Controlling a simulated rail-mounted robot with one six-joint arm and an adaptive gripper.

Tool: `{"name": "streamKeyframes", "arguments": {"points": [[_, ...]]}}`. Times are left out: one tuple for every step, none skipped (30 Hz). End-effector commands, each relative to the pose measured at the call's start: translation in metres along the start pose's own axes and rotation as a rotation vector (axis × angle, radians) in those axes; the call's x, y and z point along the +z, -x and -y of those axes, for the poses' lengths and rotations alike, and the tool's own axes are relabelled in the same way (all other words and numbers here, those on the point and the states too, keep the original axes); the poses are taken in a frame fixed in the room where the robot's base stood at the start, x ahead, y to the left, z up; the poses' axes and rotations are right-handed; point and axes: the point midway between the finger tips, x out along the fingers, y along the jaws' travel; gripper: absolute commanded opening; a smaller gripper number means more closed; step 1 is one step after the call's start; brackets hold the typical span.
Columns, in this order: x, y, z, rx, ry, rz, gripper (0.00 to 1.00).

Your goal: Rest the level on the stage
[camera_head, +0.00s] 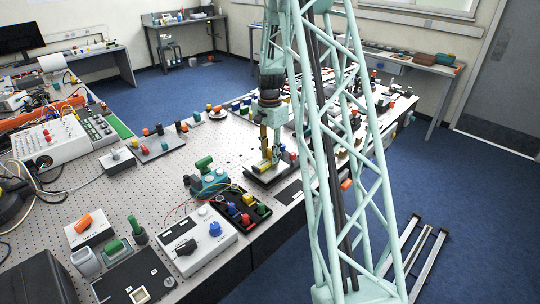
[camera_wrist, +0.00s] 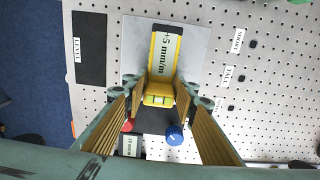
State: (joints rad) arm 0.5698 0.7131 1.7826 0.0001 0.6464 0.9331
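The level is a yellow-edged bar with a vial (camera_wrist: 158,99) and a "+5 mm/m" label on it. It lies over the light grey plate of the stage (camera_wrist: 197,62), and in the head view it shows as a small yellow piece (camera_head: 262,166) at the plate. My gripper (camera_wrist: 160,84) points down, with one ridged pad along each side of the level; the tips appear to press on it. In the head view my gripper (camera_head: 268,143) stands over the stage plate (camera_head: 283,170). I cannot tell whether the level's underside touches the plate.
A red knob (camera_wrist: 128,125) and a blue knob (camera_wrist: 175,135) sit near the stage's close edge. A black pad labelled LEVEL (camera_wrist: 90,48) is bare to the left. A tray of coloured knobs (camera_head: 258,213) and a teal device (camera_head: 207,181) stand nearby on the perforated table (camera_head: 180,190).

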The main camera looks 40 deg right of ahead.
Motion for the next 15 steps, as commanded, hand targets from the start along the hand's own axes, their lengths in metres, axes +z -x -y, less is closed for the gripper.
{"name": "streamKeyframes", "arguments": {"points": [[-0.0001,0.0002,0.0,0.0,0.0,0.0,0.31],[-0.0001,0.0003,0.0,0.0,0.0,0.0,0.34],[-0.0001,0.0003,0.0,0.0,0.0,0.0,0.37],[-0.0001,0.0003,0.0,0.0,0.0,0.0,0.4],[-0.0001,0.0003,0.0,0.0,0.0,0.0,0.41],[0.0,0.0003,0.0,0.0,0.0,0.0,0.41],[0.0,0.0003,0.0,0.0,0.0,0.0,0.41],[0.0,0.0003,0.0,0.0,0.0,0.0,0.41],[0.0,0.0002,0.0,0.0,0.0,0.0,0.41],[0.0,0.0002,0.0,0.0,0.0,0.0,0.41],[0.0,0.0,-0.0001,0.0,0.0,0.0,0.41],[0.0,0.0,-0.0001,0.0,0.0,0.0,0.41],[0.0,0.0002,-0.0001,0.0,0.0,0.0,0.41],[0.0,0.0004,-0.0001,0.0,0.0,0.0,0.41],[0.0,0.0009,0.0,0.0,0.0,0.0,0.41]]}}
